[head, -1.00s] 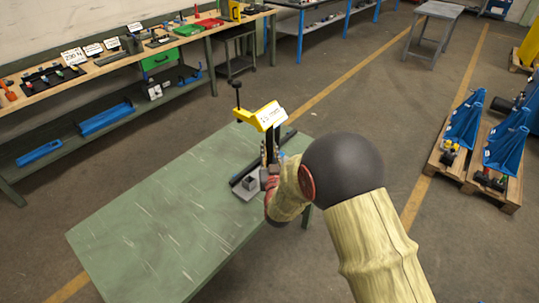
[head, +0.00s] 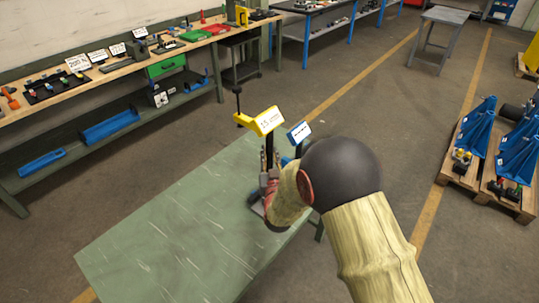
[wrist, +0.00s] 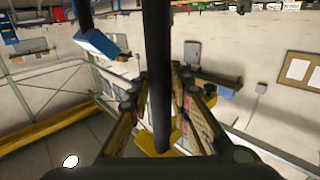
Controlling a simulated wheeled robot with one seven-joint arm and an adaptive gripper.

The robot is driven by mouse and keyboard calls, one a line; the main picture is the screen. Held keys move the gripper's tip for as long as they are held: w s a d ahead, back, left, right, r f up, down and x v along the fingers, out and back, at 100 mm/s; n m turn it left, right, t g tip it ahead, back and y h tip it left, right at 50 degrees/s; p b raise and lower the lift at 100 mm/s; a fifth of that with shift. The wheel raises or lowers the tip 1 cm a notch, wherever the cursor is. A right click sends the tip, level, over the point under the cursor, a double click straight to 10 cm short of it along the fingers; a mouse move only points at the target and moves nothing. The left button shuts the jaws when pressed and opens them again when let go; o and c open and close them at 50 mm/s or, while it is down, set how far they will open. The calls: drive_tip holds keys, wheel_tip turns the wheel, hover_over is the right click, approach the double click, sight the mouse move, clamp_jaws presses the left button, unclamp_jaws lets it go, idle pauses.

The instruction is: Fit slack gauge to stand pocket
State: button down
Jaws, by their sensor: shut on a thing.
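The slack gauge has a yellow head (head: 262,121) with a white label and a dark stem. My gripper (head: 269,168) is shut on this stem and holds the gauge roughly upright above the right end of the green table (head: 170,225). In the wrist view, the dark stem (wrist: 157,75) passes between the two fingers of my gripper (wrist: 160,105), with yellow behind it. A small part of what looks like the grey stand (head: 257,208) shows on the table below my gripper. My gripper and arm hide the rest, and the pocket cannot be seen.
A blue, labelled block (head: 299,131) on a dark post stands just right of the gauge; it also shows in the wrist view (wrist: 99,44). A workbench (head: 110,73) with parts is behind at left. Pallets (head: 463,165) lie at right. The table's left part is clear.

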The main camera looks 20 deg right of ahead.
sight(270, 167)
drive_tip(key=shift+w+r+b, duration=0.1)
drive_tip(key=shift+r+b, duration=0.2)
drive_tip(key=shift+b, duration=0.05)
drive_tip(key=shift+f, duration=0.2)
drive_tip(key=shift+f+b, duration=2.7)
drive_tip(key=shift+b, duration=1.05)
